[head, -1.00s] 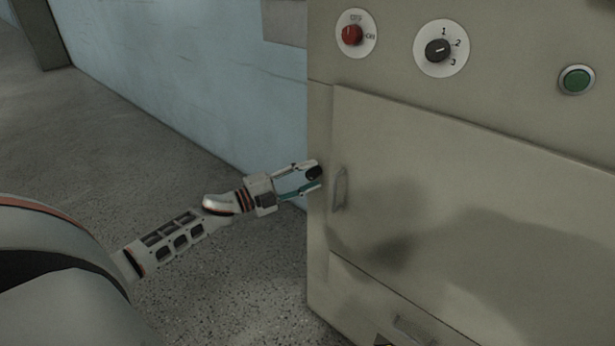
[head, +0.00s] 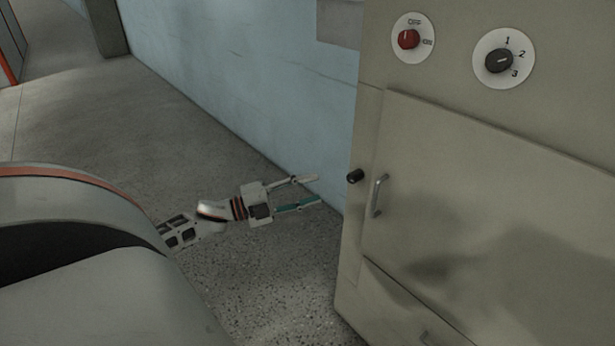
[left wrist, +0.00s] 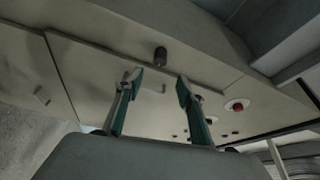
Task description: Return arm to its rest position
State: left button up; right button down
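My left gripper (head: 310,190) is open and empty in the head view, left of the cabinet and apart from it. Its two fingers (left wrist: 158,85) stand spread in the left wrist view, with nothing between them. A small black knob (head: 355,176) sticks out of the cabinet front beside the door, a short way right of the fingertips; it also shows in the left wrist view (left wrist: 160,56). My right gripper is in neither view.
The beige cabinet (head: 480,215) fills the right side, with a closed-looking door, a metal handle (head: 378,195), a red switch (head: 408,39) and a black dial (head: 499,60). A pale blue wall (head: 230,80) stands behind. Speckled floor (head: 90,130) lies open at left.

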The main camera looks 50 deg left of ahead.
pick_arm(q)
jog(key=shift+s, duration=0.1)
dwell(0.5)
